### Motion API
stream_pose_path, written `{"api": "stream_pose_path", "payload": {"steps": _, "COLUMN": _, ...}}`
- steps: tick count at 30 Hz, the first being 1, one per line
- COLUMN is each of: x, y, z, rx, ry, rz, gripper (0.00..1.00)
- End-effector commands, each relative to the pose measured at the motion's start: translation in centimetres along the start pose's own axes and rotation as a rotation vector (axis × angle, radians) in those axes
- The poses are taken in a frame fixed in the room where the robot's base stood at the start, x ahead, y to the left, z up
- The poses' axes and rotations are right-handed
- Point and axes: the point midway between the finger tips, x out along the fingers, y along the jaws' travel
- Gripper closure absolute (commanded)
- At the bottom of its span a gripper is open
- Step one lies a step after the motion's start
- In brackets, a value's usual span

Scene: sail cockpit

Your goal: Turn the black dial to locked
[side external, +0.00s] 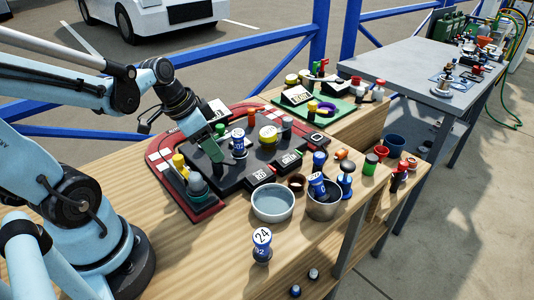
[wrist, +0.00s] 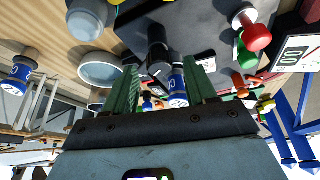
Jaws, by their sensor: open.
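My gripper (side external: 212,145) is above the black panel (side external: 224,180), pointing down, its green fingers apart. In the wrist view, my gripper (wrist: 162,78) is open, with a finger on either side. What looks like the black dial (wrist: 157,48) stands between and beyond the fingertips. I cannot tell whether either finger touches it. In the side view the dial is hard to tell apart under my fingers. A blue-and-white numbered peg (side external: 239,144) stands close to my gripper, and a blue one (wrist: 178,88) shows between the fingers. The dial's setting is not readable.
The panel sits in a red-and-white bordered board (side external: 205,213) on a wooden table.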

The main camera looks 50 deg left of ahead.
Motion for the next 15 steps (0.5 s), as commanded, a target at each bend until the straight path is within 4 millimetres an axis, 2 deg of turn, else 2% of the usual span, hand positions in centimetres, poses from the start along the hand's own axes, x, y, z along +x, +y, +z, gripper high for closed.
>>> {"api": "stream_pose_path", "payload": {"steps": 6, "x": 1.0, "y": 0.04, "z": 0.01, "rx": 0.001, "ry": 0.0, "rz": 0.0, "gripper": 0.44}}
{"api": "stream_pose_path", "payload": {"steps": 15, "x": 1.14, "y": 0.04, "z": 0.02, "rx": 0.001, "ry": 0.0, "rz": 0.0, "gripper": 0.44}}
